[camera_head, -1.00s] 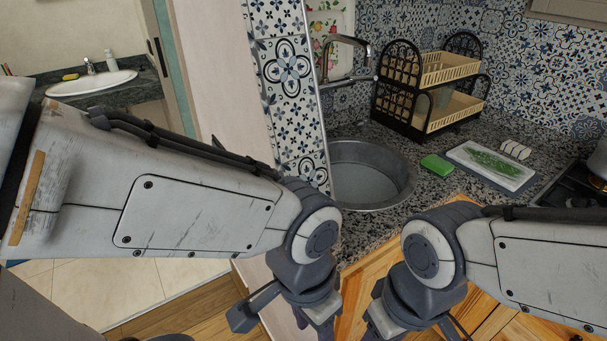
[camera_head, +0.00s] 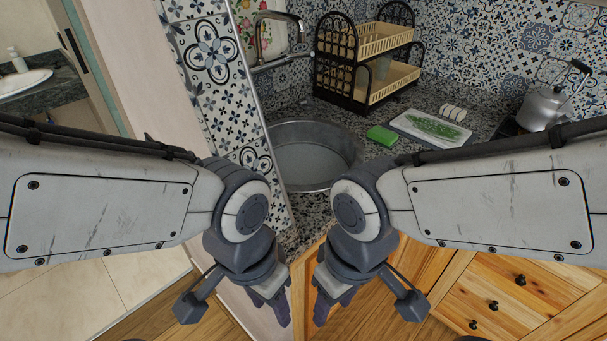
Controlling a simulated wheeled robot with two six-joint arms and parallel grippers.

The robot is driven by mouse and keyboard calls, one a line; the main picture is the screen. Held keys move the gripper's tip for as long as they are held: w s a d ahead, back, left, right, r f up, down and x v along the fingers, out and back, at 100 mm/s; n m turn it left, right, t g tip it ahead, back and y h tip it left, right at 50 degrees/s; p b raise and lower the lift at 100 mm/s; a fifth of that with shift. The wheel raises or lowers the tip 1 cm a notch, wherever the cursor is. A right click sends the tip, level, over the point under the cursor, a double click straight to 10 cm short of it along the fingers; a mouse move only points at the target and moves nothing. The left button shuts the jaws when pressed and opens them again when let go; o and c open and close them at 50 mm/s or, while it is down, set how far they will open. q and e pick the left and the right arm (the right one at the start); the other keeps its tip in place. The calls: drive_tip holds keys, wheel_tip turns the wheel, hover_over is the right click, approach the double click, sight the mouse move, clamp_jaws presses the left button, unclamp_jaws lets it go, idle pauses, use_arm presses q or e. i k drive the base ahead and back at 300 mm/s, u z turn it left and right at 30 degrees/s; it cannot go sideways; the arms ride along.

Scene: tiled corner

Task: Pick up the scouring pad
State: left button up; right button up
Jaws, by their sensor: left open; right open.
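The scouring pad (camera_head: 382,136) is a small bright green block. It lies flat on the dark granite counter, just right of the round sink and left of a white board. My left gripper (camera_head: 284,318) points down in front of the counter, low in the view, and is empty. My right gripper (camera_head: 321,318) hangs beside it, also pointing down and empty. Both are well apart from the pad and nearer to me. Their fingertips are seen edge-on, and the gaps between the fingers are hard to make out.
A round metal sink (camera_head: 309,160) with a tap (camera_head: 279,27) is left of the pad. A white board (camera_head: 408,122) with green herbs lies to its right. A two-tier dish rack (camera_head: 357,92) stands behind. A kettle (camera_head: 541,108) is further right. Wooden cabinets (camera_head: 478,290) are below the counter.

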sight(378, 135)
drive_tip(key=z, duration=0.45)
drive_tip(key=k, duration=0.6)
drive_tip(key=z, duration=0.95)
drive_tip(key=k, duration=0.7)
drive_tip(key=z, duration=0.65)
drive_tip(key=i, duration=1.6)
drive_tip(key=u, duration=0.8)
drive_tip(key=i, duration=1.05)
drive_tip(key=u, duration=1.55)
drive_tip(key=i, duration=0.6)
drive_tip(key=u, duration=0.55)
